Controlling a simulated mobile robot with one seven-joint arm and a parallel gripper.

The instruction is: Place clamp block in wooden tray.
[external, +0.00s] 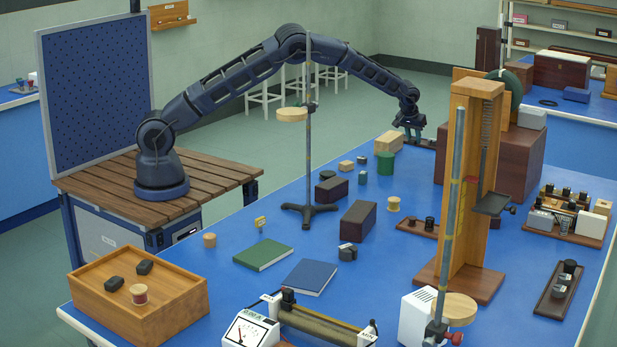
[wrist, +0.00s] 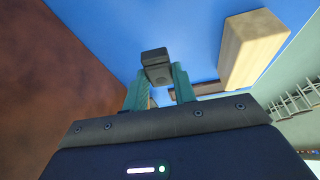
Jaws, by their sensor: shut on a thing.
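My gripper (external: 412,134) is at the far side of the blue bench, low over its surface. In the wrist view its teal fingers (wrist: 160,88) are shut on a small dark clamp block (wrist: 156,66). The held block is too small to make out in the external view, and I cannot tell whether it touches the bench. The wooden tray (external: 152,322) stands at the near left corner of the bench, far from my gripper. Two dark blocks (external: 114,284) (external: 145,267) and a reddish spool (external: 139,294) are in it.
A pale wooden block (external: 388,141) (wrist: 252,48) is beside my gripper, and a dark red-brown box (external: 515,160) (wrist: 45,70) is on its other side. A tall stand (external: 309,150), a dark box (external: 358,221) and two books (external: 263,254) (external: 308,277) occupy the middle of the bench.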

